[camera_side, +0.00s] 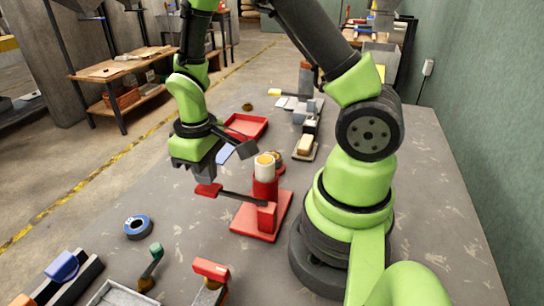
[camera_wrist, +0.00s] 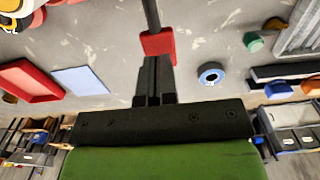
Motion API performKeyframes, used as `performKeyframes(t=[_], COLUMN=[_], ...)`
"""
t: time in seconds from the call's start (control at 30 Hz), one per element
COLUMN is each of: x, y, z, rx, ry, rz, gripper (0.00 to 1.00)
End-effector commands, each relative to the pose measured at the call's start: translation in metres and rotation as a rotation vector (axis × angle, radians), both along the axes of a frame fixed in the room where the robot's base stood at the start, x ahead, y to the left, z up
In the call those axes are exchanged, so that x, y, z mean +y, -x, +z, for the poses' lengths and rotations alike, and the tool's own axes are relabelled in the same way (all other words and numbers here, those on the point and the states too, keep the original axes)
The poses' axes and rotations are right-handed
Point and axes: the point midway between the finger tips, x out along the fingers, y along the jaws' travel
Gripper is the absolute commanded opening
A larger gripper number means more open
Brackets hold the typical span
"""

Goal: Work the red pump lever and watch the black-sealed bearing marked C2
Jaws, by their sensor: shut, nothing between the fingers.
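The red pump (camera_side: 258,218) stands on a flat red base, with a cream-topped cylinder. Its lever is a dark rod ending in a red handle (camera_side: 208,190), which reaches left from the pump; the handle also shows in the wrist view (camera_wrist: 158,44). My gripper (camera_side: 206,178) is shut and empty, its fingers right at the handle; in the wrist view the fingertips (camera_wrist: 154,62) overlap its lower edge. Whether they touch is unclear. A round dark-and-gold part (camera_side: 277,156) sits behind the cylinder. I cannot read a C2 mark or pick out the black-sealed bearing.
A blue ring (camera_side: 138,228) lies alone at left on the grey table. A red tray (camera_side: 262,125) is behind the pump. A green-knobbed lever (camera_side: 152,262) and a red-handled fixture (camera_side: 210,270) stand at the front. A small block on a plate (camera_side: 305,147) is behind right.

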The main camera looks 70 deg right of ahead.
Motion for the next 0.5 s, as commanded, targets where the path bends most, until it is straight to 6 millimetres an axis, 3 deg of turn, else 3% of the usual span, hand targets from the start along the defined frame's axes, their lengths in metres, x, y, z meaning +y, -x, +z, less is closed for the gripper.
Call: performKeyframes(t=[0.5], x=[0.000], y=[0.001], z=[-0.027], rx=[0.003], ry=[0.000], rz=[-0.001], gripper=[0.00])
